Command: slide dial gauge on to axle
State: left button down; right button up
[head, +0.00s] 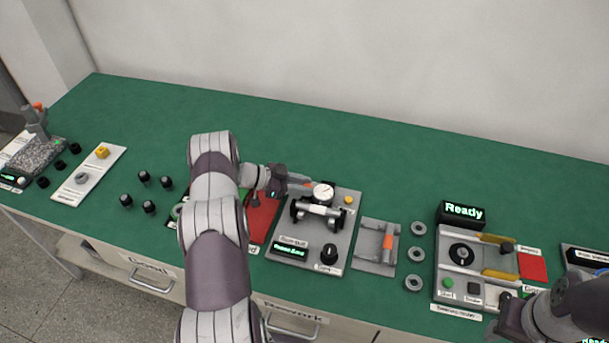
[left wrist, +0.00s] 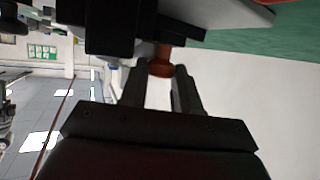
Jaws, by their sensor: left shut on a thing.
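The dial gauge (head: 323,192) has a round white face and sits just behind the light metal axle (head: 318,210) in the head view. The axle lies across dark supports on a grey fixture plate (head: 342,228). My left gripper (head: 290,180) is left of the dial, shut on the gauge's orange handle. In the left wrist view, my left fingers (left wrist: 162,90) are on either side of an orange-brown part (left wrist: 161,66). Whether the gauge touches the axle cannot be told. My right gripper (head: 508,318) is partly visible at the lower right; its fingertips are unclear.
A grey holder (head: 370,255) with an orange part stands right of the fixture. Several grey rings (head: 415,254) lie beyond it. A station with a "Ready" display (head: 463,212) is farther right. A red mat (head: 262,215) lies left. The table's back (head: 300,125) is clear.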

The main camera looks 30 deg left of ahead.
pick_arm(q)
jog(key=shift+f, duration=0.15)
jog(key=c, duration=0.9)
grip_release()
jog(key=shift+s+d, duration=0.1)
jog(key=shift+s, duration=0.1)
jog(key=shift+o, duration=0.2)
jog(key=b+v, duration=0.3)
jog(key=v, duration=1)
jog(key=shift+b, duration=0.3)
jog(key=shift+d, duration=0.1)
